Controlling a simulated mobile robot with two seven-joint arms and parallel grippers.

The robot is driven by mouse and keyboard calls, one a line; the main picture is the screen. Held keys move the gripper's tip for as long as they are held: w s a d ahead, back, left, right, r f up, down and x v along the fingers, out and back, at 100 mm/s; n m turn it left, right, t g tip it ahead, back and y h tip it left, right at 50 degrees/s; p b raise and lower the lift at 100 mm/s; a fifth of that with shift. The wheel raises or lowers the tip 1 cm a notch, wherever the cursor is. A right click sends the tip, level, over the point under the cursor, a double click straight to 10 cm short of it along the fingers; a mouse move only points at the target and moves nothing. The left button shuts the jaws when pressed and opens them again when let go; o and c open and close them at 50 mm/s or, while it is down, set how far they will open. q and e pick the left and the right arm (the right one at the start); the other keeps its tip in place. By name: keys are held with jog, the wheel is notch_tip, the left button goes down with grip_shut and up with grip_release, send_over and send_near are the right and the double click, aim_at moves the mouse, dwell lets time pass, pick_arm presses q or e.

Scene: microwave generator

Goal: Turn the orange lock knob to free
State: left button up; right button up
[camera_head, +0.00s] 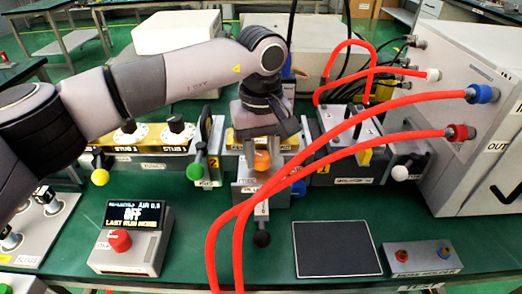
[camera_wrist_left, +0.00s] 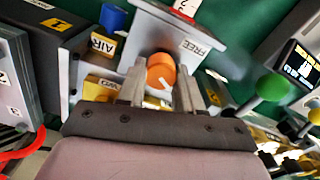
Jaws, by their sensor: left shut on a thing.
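The orange lock knob (camera_head: 262,161) sits on a grey fixture at the middle of the bench, under my left gripper (camera_head: 262,148). In the wrist view the round orange knob (camera_wrist_left: 160,70) lies between the fingertips of my left gripper (camera_wrist_left: 161,84), which is shut on it. A white mark on the knob points down and right in that view. A FREE label (camera_wrist_left: 198,46) is on the grey plate beside the knob, up and right of it. My right gripper is not in view.
Red hoses (camera_head: 330,160) arch across the front right of the fixture to a grey cabinet (camera_head: 465,110). A display box with a red knob (camera_head: 120,241) stands at front left. A dark flat pad (camera_head: 336,249) lies at front right. A green ball handle (camera_head: 195,171) is left of the fixture.

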pick_arm(q)
jog(key=shift+n, duration=0.8)
jog(key=n, duration=0.3)
jog(key=shift+n, duration=0.3)
jog(key=n+b, duration=0.1)
jog(key=n, duration=0.3)
jog(key=shift+s+a+n, duration=0.1)
jog(key=shift+n, duration=1.3)
jog(key=o, duration=1)
jog(key=shift+o, duration=0.2)
